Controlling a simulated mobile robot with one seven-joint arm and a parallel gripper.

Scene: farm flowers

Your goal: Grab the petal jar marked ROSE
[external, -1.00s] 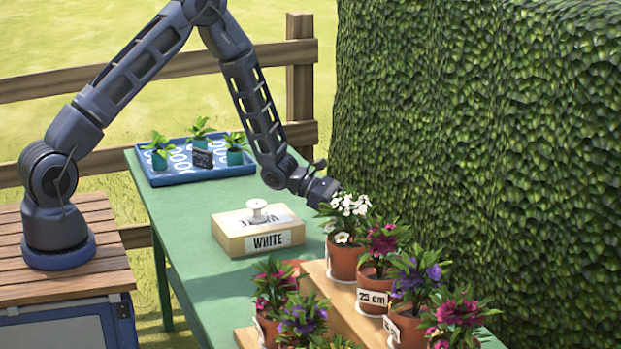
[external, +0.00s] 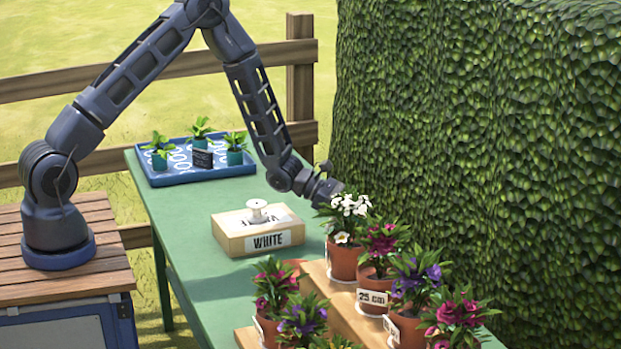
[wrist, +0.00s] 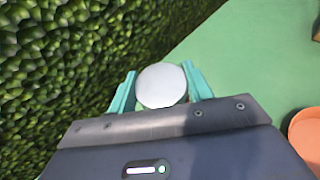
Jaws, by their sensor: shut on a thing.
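My gripper (wrist: 159,72) is shut on a round, white-topped jar (wrist: 161,86) in the wrist view, with one teal finger on each side. I see the jar from above, so its sides and any ROSE marking are hidden. In the external view the jar and my fingers are hidden behind the potted white flowers (external: 345,216); only my wrist shows above and behind them.
A wooden box marked WHITE (external: 262,232) with a white knob stands on the green table (external: 200,282). Several potted flowers stand on a wooden stepped stand (external: 340,306) in front. A blue tray (external: 182,178) with seedlings is at the back. A hedge (external: 480,150) borders the right.

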